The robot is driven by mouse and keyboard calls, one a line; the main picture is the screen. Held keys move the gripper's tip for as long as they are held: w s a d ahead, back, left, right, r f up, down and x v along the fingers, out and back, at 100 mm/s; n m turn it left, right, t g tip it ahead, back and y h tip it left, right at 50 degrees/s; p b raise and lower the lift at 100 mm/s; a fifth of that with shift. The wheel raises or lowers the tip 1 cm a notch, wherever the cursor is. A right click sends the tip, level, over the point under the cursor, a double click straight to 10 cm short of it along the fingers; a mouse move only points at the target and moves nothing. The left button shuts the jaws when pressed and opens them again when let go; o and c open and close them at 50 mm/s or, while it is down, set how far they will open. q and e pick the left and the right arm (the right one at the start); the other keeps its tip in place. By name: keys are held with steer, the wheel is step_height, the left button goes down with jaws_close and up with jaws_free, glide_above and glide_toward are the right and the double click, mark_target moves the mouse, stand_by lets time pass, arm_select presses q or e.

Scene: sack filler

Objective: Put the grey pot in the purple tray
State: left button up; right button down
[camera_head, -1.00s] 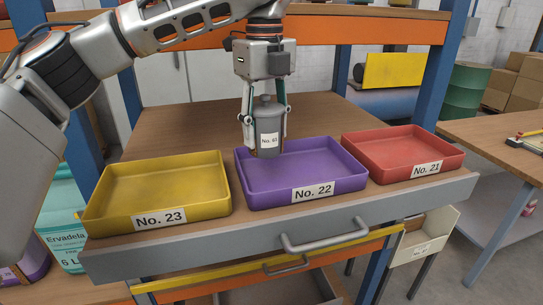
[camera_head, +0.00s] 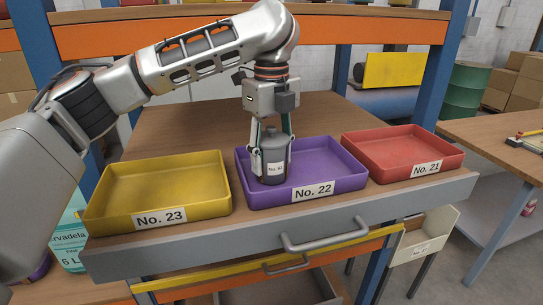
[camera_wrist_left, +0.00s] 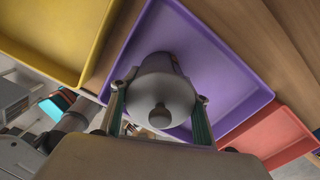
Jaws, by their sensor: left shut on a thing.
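The grey pot (camera_head: 273,155) has a small knob on top and a white label. My left gripper (camera_head: 271,150) is shut on it, with a finger on each side. The pot is upright, over the left part of the purple tray (camera_head: 342,184), which is labelled No. 22. Its lower end is inside the tray's outline; I cannot tell whether it touches the tray floor. In the left wrist view the pot (camera_wrist_left: 160,88) shows from above between the fingers, with the purple tray (camera_wrist_left: 215,60) around it. My right gripper does not show.
A yellow tray (camera_head: 160,217) labelled No. 23 stands to the left, and a red tray (camera_head: 425,172) labelled No. 21 to the right. All stand along the front of a wooden surface (camera_head: 180,130). A blue post (camera_head: 430,70) rises at the right.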

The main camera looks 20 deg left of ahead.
mark_target(272, 127)
arm_select(q)
steer(key=shift+f, duration=0.1)
steer(key=o, duration=1.1)
steer(key=shift+f, duration=0.1)
step_height(272, 127, up, 8)
steer(key=shift+f, duration=0.1)
